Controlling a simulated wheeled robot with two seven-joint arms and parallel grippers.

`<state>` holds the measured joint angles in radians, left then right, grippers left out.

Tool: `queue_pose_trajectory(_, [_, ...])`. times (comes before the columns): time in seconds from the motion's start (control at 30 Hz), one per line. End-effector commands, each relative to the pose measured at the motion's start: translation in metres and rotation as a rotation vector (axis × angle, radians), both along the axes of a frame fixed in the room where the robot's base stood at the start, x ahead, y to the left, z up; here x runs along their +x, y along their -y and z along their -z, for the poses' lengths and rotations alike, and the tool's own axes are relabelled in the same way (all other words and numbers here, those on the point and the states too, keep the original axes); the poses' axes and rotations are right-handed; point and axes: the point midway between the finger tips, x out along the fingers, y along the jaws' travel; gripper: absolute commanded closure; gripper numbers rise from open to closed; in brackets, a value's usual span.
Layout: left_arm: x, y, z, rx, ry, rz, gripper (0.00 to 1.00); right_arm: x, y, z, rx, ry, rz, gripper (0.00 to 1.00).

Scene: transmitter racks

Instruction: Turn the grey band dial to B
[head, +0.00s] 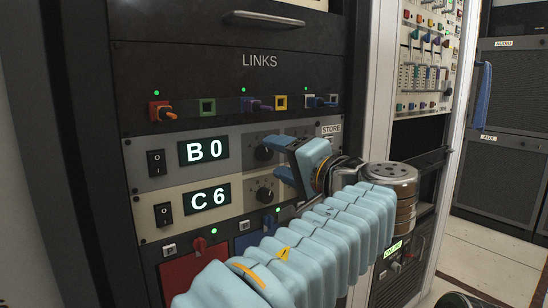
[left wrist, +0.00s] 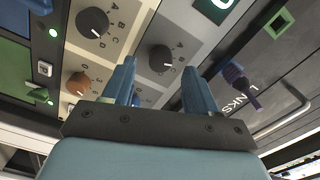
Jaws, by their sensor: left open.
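The grey band (head: 235,160) is the upper grey panel, with a lit display (head: 204,150) reading "B 0". Its black dial (head: 263,152) sits right of the display, and shows in the left wrist view (left wrist: 160,58) with letters beside it, some hard to read. My left gripper (head: 272,157) is open and empty just in front of the grey band. In the left wrist view its blue fingertips (left wrist: 160,68) stand apart on either side below the dial; I cannot tell whether they touch it. The gripper hides the panel to the right. My right gripper is not in view.
The cream panel (head: 235,195) below has a display (head: 209,196) reading "C 6" and its own black dial (head: 264,194), close under my lower finger. Colored plugs sit in the LINKS panel (head: 225,75) above. A red panel (head: 190,268) is below.

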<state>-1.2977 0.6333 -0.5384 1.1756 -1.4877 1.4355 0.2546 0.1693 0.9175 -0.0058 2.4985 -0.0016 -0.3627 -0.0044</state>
Motion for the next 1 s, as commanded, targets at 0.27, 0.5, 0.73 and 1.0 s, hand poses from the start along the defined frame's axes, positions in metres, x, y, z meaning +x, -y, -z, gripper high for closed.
queue_pose_trajectory(0.27, [-0.056, 0.042, 0.0, 0.002, 0.001, 0.004, 0.42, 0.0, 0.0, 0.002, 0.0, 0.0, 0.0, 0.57])
queue_pose_trajectory(0.5, [-0.086, 0.063, 0.0, 0.001, -0.001, 0.002, 0.42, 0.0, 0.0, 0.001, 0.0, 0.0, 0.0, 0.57])
queue_pose_trajectory(0.73, [-0.091, 0.067, 0.001, 0.0, -0.002, -0.001, 0.42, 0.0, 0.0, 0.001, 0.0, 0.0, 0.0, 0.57])
queue_pose_trajectory(1.0, [-0.091, 0.067, 0.001, 0.0, -0.001, 0.0, 0.42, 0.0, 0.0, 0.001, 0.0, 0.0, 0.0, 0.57])
